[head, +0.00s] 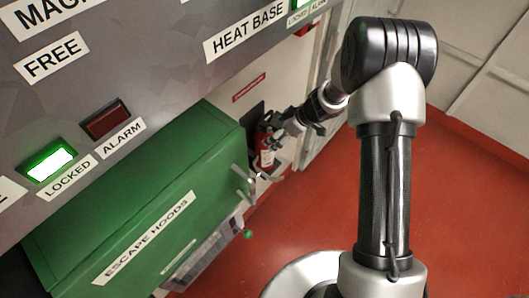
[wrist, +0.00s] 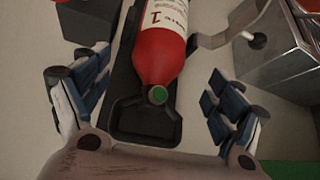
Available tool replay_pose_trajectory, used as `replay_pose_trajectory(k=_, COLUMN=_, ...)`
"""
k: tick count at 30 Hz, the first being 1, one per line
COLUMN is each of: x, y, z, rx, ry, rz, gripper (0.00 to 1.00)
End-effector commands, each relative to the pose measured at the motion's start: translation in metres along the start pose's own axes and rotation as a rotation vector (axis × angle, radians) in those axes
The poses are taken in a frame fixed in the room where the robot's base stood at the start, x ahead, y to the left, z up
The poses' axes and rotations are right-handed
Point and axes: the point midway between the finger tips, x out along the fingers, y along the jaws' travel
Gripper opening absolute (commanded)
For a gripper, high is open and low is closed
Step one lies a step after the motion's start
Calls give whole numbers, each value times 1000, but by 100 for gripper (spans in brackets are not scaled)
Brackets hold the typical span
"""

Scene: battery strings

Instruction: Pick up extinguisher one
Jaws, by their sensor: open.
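Extinguisher one is a red cylinder (head: 265,157) with a white label, held against the wall beyond the green box in the head view. In the wrist view the extinguisher (wrist: 160,55) shows a label with a "1" and a round green spot at its near end. It lies along a black bracket (wrist: 128,133). My gripper (head: 276,128) is at the extinguisher in the head view. In the wrist view the gripper (wrist: 155,80) is open, with one finger to each side of the extinguisher and a visible gap on both sides. The extinguisher's far end is cut off.
A metal box (wrist: 272,60) and a grey lever (wrist: 228,40) stand close to the right finger in the wrist view. The green escape hoods cabinet (head: 140,200) and a grey panel (head: 150,65) fill the left of the head view. Red floor (head: 470,220) is clear at right.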

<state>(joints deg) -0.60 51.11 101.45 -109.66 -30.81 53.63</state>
Motion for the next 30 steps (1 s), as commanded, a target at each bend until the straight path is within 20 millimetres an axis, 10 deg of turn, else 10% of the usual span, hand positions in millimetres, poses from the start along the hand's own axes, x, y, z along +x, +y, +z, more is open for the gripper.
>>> replay_pose_trajectory(k=22, x=86, y=0, z=-4, rx=-1, ry=0, rz=1, gripper=87)
replay_pose_trajectory(k=30, x=87, y=0, z=-6, rx=0, ry=0, rz=2, gripper=87)
